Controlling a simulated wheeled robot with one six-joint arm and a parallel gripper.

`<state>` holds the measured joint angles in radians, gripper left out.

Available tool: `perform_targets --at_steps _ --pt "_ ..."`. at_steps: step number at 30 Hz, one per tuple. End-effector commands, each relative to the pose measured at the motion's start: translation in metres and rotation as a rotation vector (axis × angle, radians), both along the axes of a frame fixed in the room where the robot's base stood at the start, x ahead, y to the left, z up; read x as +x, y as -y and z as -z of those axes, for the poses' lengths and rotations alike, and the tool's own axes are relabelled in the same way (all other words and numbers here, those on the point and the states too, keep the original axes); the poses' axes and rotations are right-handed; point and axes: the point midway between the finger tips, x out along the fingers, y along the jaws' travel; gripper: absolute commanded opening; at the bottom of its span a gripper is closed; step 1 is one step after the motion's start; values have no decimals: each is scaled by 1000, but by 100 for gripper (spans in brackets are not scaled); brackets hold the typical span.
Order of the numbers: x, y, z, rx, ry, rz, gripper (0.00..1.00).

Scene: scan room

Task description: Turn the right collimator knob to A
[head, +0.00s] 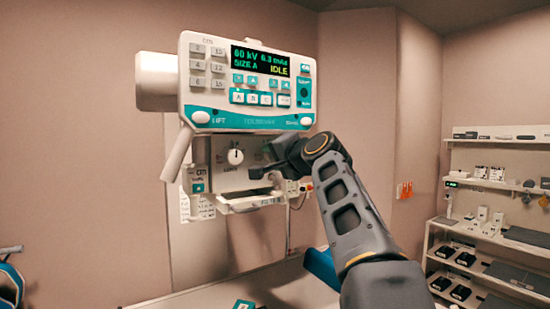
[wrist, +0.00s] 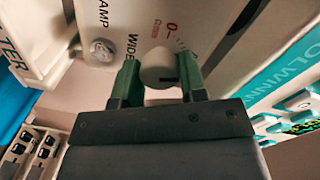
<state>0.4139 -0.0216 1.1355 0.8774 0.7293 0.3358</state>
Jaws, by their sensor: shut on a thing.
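The collimator (head: 215,182) hangs under the tube head's control panel. Its left knob (head: 236,156) is white and round and shows clear of my arm in the head view. My gripper (head: 264,163) is at the right part of the collimator's front and hides the right knob there. In the wrist view the right knob (wrist: 160,66) is pale and round, with a small dark mark on its edge. The two green fingers of my gripper (wrist: 159,84) are shut on it from both sides. The word WIDE is printed beside it; I see no letter A there.
The control panel (head: 248,117) above shows 60 kV, 6.3 mAs, SIZE A and IDLE. A handle (head: 177,155) slants down at its left. A round light-coloured button or lamp (wrist: 102,50) sits near the knob. Shelves (head: 485,235) stand at the far right.

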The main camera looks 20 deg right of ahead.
Motion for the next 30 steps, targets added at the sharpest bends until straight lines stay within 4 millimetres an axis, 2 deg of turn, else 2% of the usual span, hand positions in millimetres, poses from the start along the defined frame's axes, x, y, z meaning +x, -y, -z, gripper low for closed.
perform_targets --at_steps 8,9,17,26,30 --pt "0 0 1 1 -2 -1 15" --pt "0 0 1 1 -2 -1 40" --pt "0 0 0 1 -1 0 64" --pt "-3 1 1 1 0 0 64" --pt "-20 3 1 1 2 2 64"
